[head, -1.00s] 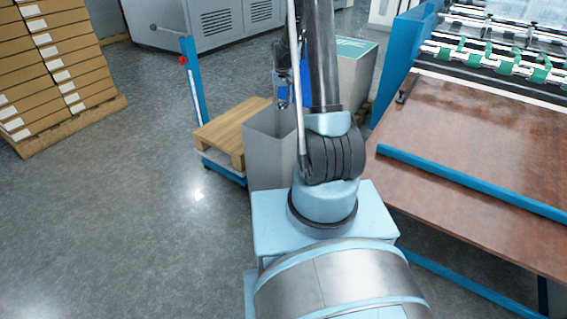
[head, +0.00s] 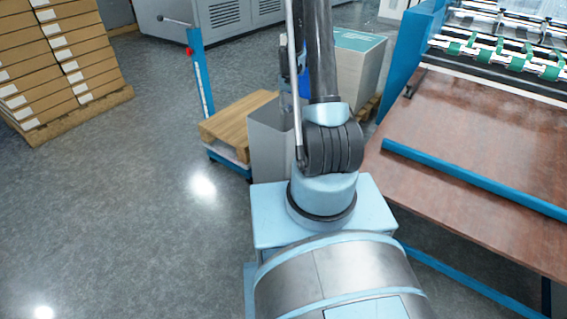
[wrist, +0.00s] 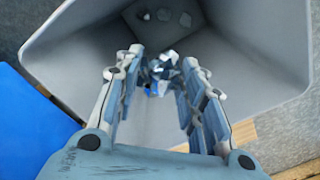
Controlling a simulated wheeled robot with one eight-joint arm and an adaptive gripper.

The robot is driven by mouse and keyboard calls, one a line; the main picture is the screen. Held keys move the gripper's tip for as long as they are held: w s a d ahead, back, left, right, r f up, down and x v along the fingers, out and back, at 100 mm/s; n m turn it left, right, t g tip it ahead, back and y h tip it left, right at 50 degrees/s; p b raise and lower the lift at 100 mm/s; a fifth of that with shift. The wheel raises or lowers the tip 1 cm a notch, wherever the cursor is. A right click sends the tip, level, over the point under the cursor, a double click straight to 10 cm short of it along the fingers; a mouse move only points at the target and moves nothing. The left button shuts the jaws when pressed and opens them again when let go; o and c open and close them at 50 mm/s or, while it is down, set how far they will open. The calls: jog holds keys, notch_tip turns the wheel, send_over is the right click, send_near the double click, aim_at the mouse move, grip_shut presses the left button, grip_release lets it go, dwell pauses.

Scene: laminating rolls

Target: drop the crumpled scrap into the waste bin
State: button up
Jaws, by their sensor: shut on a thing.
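The waste bin (head: 268,140) is a grey, open-topped square bin just beyond my base in the head view, partly hidden by my arm. In the wrist view its grey inner wall (wrist: 255,50) surrounds the fingers. My gripper (wrist: 163,60) points down into the bin's mouth. It is shut on the crumpled scrap (wrist: 162,66), a small white and blue crumple between the fingertips. A few pale bits lie on the bin floor beyond it. In the head view the scrap is not visible and the gripper is mostly hidden behind the arm.
A pallet truck with a wooden pallet (head: 238,122) stands left of the bin. A blue object (wrist: 30,120) is beside the bin in the wrist view. A brown table (head: 470,165) with a blue rail is at right. Stacked cartons (head: 60,60) stand far left. The left floor is clear.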

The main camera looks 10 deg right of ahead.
jog(key=o, duration=0.8)
jog(key=shift+r, duration=0.1)
notch_tip(320, 180, up, 12)
dwell(0.3)
